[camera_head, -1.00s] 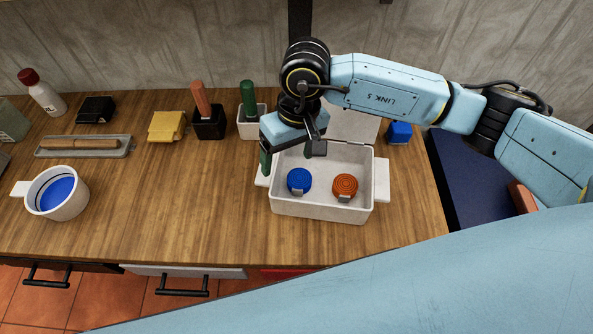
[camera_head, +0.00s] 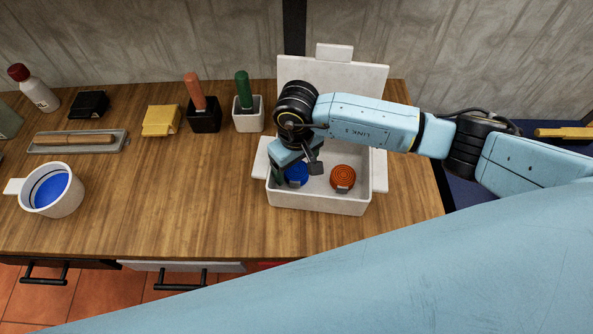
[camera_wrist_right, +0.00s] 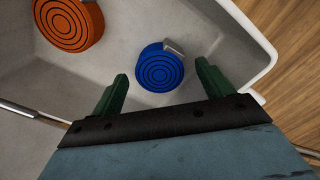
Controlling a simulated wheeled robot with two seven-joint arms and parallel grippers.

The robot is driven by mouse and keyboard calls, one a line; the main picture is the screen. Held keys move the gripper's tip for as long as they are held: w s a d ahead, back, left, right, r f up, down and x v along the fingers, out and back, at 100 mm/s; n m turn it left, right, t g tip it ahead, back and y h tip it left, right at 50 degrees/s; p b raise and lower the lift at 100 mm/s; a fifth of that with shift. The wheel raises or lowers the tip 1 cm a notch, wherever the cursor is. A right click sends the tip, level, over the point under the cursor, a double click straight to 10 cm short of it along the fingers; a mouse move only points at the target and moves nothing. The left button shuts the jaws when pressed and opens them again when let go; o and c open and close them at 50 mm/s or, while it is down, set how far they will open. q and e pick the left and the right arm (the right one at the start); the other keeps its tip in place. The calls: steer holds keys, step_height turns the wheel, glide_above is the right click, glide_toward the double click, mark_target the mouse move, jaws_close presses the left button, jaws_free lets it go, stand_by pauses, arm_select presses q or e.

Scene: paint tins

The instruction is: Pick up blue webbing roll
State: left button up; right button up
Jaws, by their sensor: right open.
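The blue webbing roll (camera_head: 297,175) lies in the left part of an open white box (camera_head: 318,202), partly hidden by my right gripper in the head view. In the right wrist view the blue roll (camera_wrist_right: 160,69) shows whole, with a small grey buckle at its edge. My right gripper (camera_wrist_right: 161,83) is open, its green fingertips to either side of the roll's near edge in that view, with nothing between them gripped. In the head view my right gripper (camera_head: 294,173) is over the box's left side. My left gripper is not in view.
An orange webbing roll (camera_head: 342,177) lies to the right in the same box, whose lid (camera_head: 345,85) stands open behind. A black pot (camera_head: 205,120) and a white pot (camera_head: 248,119) stand left of it. The table's middle is clear.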

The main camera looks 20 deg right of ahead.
step_height(320, 180, down, 2)
steer(key=c, duration=1.1)
steer(key=shift+r, duration=0.1)
